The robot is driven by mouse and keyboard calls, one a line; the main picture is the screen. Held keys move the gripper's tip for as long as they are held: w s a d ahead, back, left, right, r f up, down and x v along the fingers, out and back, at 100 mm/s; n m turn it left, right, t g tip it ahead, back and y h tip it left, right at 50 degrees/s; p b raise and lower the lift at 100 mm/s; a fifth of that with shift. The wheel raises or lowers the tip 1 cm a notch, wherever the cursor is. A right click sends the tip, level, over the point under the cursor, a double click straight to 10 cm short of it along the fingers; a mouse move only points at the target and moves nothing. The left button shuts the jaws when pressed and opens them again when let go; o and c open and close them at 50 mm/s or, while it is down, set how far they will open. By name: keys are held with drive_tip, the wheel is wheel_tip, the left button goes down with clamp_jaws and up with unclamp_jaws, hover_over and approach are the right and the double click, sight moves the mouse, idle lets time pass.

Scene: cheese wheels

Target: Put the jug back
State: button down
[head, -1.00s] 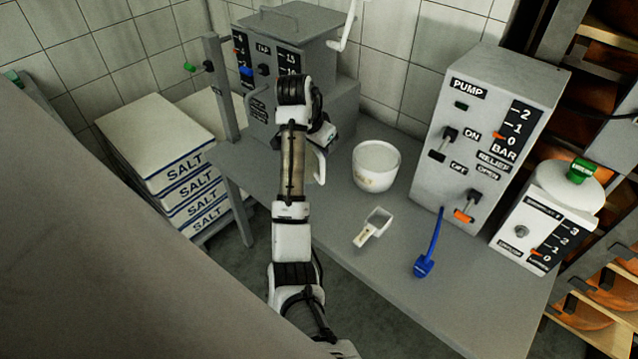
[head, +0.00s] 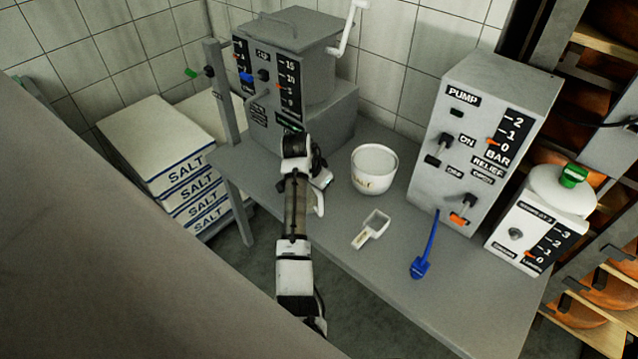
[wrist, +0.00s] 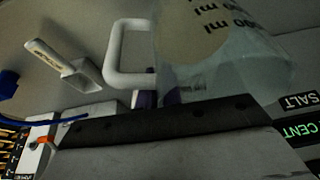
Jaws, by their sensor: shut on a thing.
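The jug is a clear measuring jug (wrist: 225,70) with dark ml marks and a white handle (wrist: 115,55), large in the wrist view. My gripper (wrist: 160,98) is shut on it at the handle side; the exact grip is mostly hidden. In the head view my arm covers most of the jug, and only its white handle (head: 319,203) shows to the right of my wrist. The jug is over the left part of the grey table (head: 375,270), in front of the grey machine with the crank. I cannot tell whether its base touches the table.
The grey machine (head: 320,105) stands behind, the pump box (head: 465,150) at the right. Salt sacks (head: 175,165) are stacked left. The front table is clear.

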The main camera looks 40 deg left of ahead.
drive_tip(key=c, duration=1.5)
unclamp_jaws()
drive_tip(key=shift+c, duration=0.2)
